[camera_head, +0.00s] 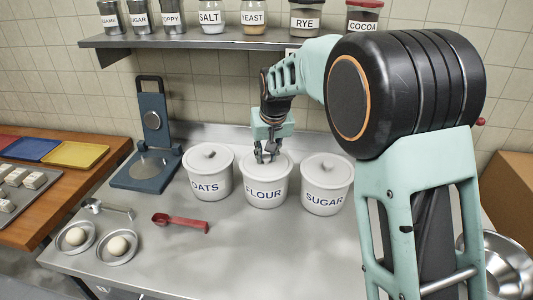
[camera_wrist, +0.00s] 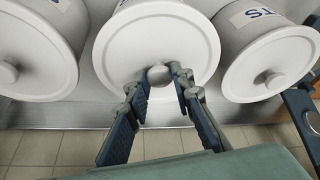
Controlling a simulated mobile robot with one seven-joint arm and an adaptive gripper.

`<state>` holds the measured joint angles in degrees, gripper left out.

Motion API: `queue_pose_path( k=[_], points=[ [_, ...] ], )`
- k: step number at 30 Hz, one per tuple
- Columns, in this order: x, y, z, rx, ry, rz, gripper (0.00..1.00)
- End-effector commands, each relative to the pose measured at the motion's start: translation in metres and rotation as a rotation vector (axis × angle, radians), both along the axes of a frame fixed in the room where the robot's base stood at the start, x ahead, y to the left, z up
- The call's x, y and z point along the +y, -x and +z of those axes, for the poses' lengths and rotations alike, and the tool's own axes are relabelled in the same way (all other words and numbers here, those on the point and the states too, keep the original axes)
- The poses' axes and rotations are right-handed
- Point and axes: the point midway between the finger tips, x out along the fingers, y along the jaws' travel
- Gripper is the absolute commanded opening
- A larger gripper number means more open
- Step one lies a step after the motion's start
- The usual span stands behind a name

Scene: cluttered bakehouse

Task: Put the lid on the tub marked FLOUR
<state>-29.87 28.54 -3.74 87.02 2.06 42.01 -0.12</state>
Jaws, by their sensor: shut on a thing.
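The white tub marked FLOUR (camera_head: 265,193) stands upright in the middle of a row of three on the steel bench. A round white lid (camera_head: 281,167) lies level over its mouth, with no clear gap at the rim. The lid also fills the middle of the wrist view (camera_wrist: 157,38). My gripper (camera_head: 266,157) points down at the lid's centre. In the wrist view its two fingers (camera_wrist: 162,76) are shut on the lid's round knob (camera_wrist: 159,76), one on each side. The knob is partly hidden in the head view.
Lidded tubs marked OATS (camera_head: 207,186) and SUGAR (camera_head: 325,197) stand close on either side. A blue scale (camera_head: 153,120) stands at the left. A red scoop (camera_head: 182,223) and two dishes with dough balls lie in front. A shelf (camera_head: 200,40) with labelled jars hangs above.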

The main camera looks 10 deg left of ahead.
Motion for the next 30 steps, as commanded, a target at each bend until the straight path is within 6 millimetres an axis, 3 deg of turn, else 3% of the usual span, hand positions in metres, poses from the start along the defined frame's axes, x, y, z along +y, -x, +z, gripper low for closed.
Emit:
queue_pose_path(
  k=[6, 7, 12, 18, 21, 30],
  points=[
    [-0.0001, -0.0001, -0.0016, 0.0, 0.0, 0.0, 0.0],
    [-0.0001, -0.0001, -0.0016, 0.0, 0.0, 0.0, 0.24],
    [0.0, -0.0001, -0.0015, 0.0, 0.0, 0.0, 0.42],
    [0.0, -0.0001, -0.0015, 0.0, 0.0, 0.0, 0.42],
    [0.0, 0.0, -0.0016, 0.0, 0.0, 0.0, 0.53],
    [0.0001, -0.0001, -0.0008, 0.0, 0.0, 0.0, 0.53]
  ],
)
